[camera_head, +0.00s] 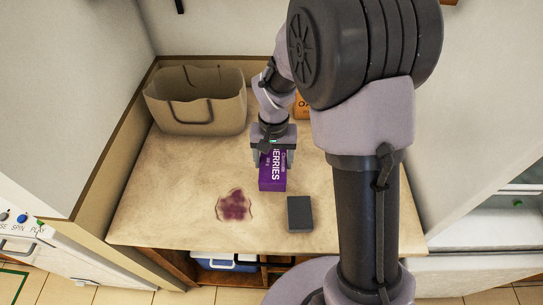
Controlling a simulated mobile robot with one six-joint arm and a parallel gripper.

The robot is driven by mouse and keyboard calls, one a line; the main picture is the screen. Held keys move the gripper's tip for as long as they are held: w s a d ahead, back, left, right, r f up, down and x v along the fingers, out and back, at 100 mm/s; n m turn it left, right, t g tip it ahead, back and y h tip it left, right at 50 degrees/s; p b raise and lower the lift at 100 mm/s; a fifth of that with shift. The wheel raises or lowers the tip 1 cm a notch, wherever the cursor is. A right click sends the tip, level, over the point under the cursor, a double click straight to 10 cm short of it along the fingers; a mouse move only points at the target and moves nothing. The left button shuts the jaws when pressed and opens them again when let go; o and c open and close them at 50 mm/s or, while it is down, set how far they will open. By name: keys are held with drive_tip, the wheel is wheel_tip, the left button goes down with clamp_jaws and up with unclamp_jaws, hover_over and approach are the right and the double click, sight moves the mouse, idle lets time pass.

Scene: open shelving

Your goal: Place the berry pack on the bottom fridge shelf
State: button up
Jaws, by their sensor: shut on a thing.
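The berry pack (272,180) is a purple box with white "BERRIES" lettering, in the middle of the countertop. My gripper (273,160) points down from above and is shut on its far part, one finger on each side. Whether the pack touches the counter or hangs just above it I cannot tell. An open white unit (490,222) at the right edge, partly cut off, may be the fridge; its bottom shelf cannot be made out.
A beige bag (205,115) stands at the back left of the counter (160,200). A dark grey block (300,214) and a dark red stain (235,205) are near the front. An orange box (301,108) is partly hidden behind my arm. A blue cooler (226,262) sits below.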

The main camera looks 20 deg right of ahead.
sight(269, 156)
drive_tip(key=w, duration=0.4)
drive_tip(key=shift+w+a+f, duration=0.1)
drive_tip(key=shift+f, duration=0.15)
drive_tip(key=shift+w+f+b, duration=0.25)
drive_tip(key=shift+b, duration=0.1)
drive_tip(key=shift+f+b, duration=0.75)
drive_tip(key=shift+f, duration=0.7)
drive_tip(key=shift+f, duration=0.2)
drive_tip(key=o, duration=1.7)
drive_tip(key=shift+o, duration=0.2)
